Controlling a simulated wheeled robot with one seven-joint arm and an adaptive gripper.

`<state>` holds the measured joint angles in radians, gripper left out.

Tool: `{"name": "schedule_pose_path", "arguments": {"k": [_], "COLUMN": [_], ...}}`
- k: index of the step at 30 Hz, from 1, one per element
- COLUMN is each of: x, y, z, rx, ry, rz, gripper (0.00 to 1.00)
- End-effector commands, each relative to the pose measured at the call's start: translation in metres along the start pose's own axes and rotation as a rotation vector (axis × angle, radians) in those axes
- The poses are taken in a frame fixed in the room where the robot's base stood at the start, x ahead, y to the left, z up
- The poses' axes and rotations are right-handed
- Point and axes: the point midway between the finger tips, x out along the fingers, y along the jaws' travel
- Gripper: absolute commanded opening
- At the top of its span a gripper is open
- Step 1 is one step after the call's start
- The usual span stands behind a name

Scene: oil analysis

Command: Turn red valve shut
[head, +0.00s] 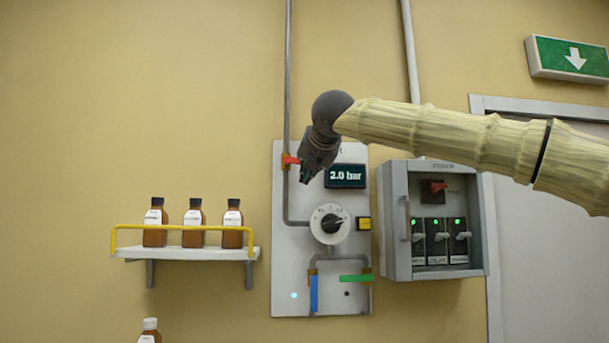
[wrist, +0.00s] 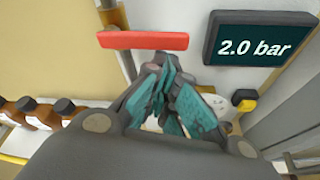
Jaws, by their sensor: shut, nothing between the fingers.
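The red valve handle (head: 291,160) sits on a grey vertical pipe near the top left of the white wall panel (head: 285,262). In the wrist view the red handle (wrist: 145,41) lies level, crosswise in the picture, just beyond the fingertips. My gripper (head: 305,180) is in front of the panel, just right of and slightly below the red handle. In the wrist view its teal-padded fingers (wrist: 160,88) are closed together and hold nothing. I cannot tell whether the fingers touch the handle.
A display (head: 345,176) reads 2.0 bar. Below are a dial (head: 330,223), a yellow button (head: 363,223), a blue handle (head: 314,293) and a green handle (head: 355,278). A shelf (head: 190,254) with brown bottles is left; a switch box (head: 397,225) is right.

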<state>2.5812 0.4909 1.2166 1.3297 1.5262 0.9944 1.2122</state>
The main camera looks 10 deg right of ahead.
Motion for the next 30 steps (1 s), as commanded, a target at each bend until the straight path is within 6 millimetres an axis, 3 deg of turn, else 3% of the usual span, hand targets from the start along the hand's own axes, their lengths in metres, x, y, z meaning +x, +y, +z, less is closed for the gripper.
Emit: {"name": "schedule_pose_path", "arguments": {"k": [22,30], "x": [-0.002,0.004], "y": [-0.001,-0.007], "z": [0.005,-0.011], "rx": [0.003,0.002], "ry": [-0.004,-0.001], "rz": [0.001,0.000], "gripper": [0.00,0.00]}}
